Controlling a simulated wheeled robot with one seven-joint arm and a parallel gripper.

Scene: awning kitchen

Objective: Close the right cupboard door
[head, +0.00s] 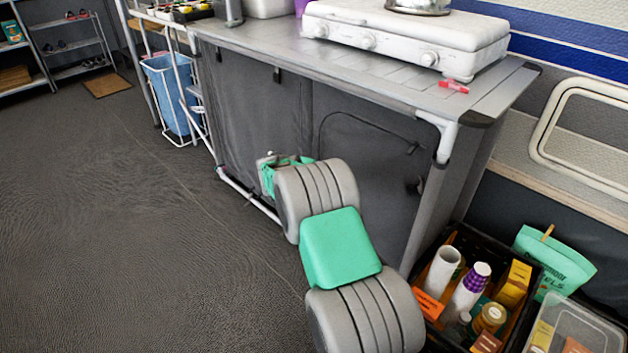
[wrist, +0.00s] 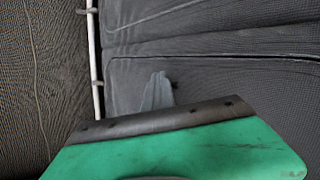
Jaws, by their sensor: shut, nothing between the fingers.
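The right cupboard door (head: 365,165) is a dark grey fabric panel with a curved seam at its upper edge. It looks about level with the cupboard front, but my arm covers its lower left part and I cannot tell if a small gap is left. The left panel (head: 255,105) looks flat. My gripper (head: 266,162) is low before the cupboard front, near the line between the two panels. In the wrist view my gripper's fingers (wrist: 158,92) are shut and empty, over the dark panel (wrist: 215,80). I cannot tell if they touch it.
A black crate (head: 470,235) of bottles and boxes stands on the floor right of the cupboard. A white stove (head: 405,35) sits on the counter. A blue bin (head: 172,95) stands at the left. The floor (head: 110,220) left of my arm is clear.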

